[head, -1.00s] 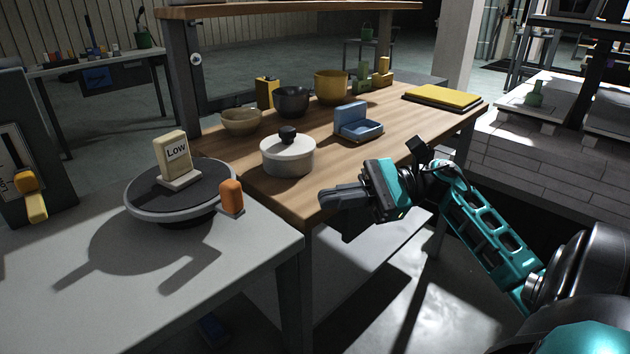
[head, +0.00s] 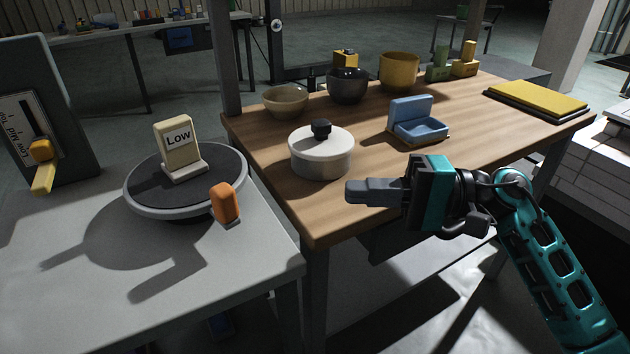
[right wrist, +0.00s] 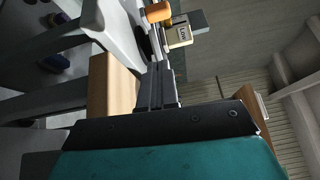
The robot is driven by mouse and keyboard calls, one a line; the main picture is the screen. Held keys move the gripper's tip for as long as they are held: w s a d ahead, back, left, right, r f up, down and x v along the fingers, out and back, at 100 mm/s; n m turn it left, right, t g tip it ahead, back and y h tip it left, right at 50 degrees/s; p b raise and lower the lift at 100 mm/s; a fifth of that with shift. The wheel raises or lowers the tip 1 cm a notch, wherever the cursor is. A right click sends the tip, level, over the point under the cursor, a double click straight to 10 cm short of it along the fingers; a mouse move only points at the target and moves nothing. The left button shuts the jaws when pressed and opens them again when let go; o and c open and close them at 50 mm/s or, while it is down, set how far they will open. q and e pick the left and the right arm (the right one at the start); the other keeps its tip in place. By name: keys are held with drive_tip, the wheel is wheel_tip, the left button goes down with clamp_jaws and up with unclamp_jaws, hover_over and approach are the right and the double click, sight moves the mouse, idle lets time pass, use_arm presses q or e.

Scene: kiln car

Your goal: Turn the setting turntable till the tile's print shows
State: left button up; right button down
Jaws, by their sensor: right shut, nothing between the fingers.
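The setting turntable (head: 137,196) is a round dark disc with a grey rim on the grey table at left. An orange knob (head: 226,203) stands at the turntable's front right edge. My right gripper (head: 352,191) is shut and empty, over the front edge of the wooden table, right of the turntable and apart from it. In the right wrist view its fingers (right wrist: 155,72) point toward the tile (right wrist: 178,36) and the orange knob (right wrist: 159,12). My left gripper is not in view.
A grey panel with a yellow lever (head: 43,165) stands at far left. Bowls, a blue open box (head: 418,122) and a yellow pad (head: 537,97) lie behind. The grey table's front is clear.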

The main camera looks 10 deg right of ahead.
drive_tip(key=shift+n, duration=0.5)
drive_tip(key=x, duration=0.4)
drive_tip(key=s+p+x, duration=0.1)
drive_tip(key=x, duration=0.3)
drive_tip(key=s+x, duration=0.1)
drive_tip(key=x, duration=0.3)
drive_tip(key=shift+a+r, duration=0.3)
drive_tip(key=shift+a, duration=0.3)
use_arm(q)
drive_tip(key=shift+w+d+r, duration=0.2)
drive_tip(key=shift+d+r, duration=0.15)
use_arm(e)
drive_tip(key=shift+s+a, duration=0.1)
drive_tip(key=shift+a, duration=0.15)
drive_tip(key=shift+f, duration=0.1)
